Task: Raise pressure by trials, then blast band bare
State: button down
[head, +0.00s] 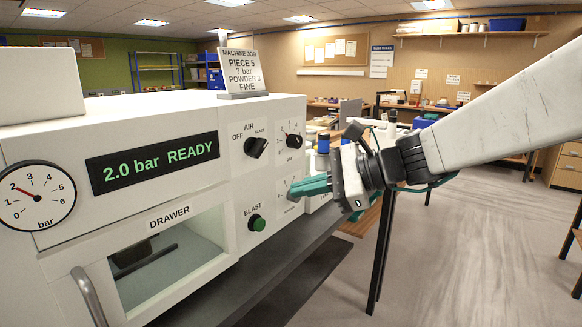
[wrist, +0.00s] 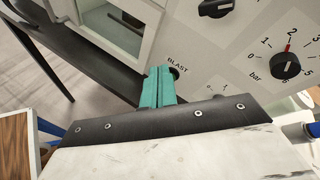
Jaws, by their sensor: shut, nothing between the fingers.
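The white blasting cabinet fills the left of the head view. Its display (head: 153,162) reads "2.0 bar READY", and the needle of its round gauge (head: 37,196) is near 2. The black AIR knob (head: 256,147) has OFF and BLAST marks; I cannot tell its setting surely. The pressure knob (head: 294,141) shows in the wrist view (wrist: 285,65) with its red mark near 2. The green BLAST button (head: 257,223) is partly hidden behind my fingers in the wrist view. My gripper (head: 292,189) is shut and empty, its teal fingers pointing at the panel near the button.
The job card (head: 240,72) on top reads "PIECE 5, ? bar, POWDER 3 FINE". The drawer window (head: 165,255) shows a dark object inside, not clear. The drawer handle (head: 89,296) is at lower left. Open floor (head: 450,260) lies to the right.

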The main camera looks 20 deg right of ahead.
jog(key=s+a+f+n+g+h, duration=0.25)
jog(key=s+f+n+g, duration=0.2)
jog(key=s+n, duration=0.4)
jog(key=s+d+f+n+g+h, duration=0.1)
jog(key=s+d+f+n+h, duration=0.4)
jog(key=s+d+n+h, duration=0.4)
jog(key=s+d, duration=0.1)
jog(key=s, duration=0.2)
jog(key=shift+s+d+f, duration=0.15)
jog(key=shift+s+d, duration=0.2)
jog(key=shift+d, duration=0.05)
jog(key=shift+n+g, duration=0.25)
jog(key=shift+g, duration=0.1)
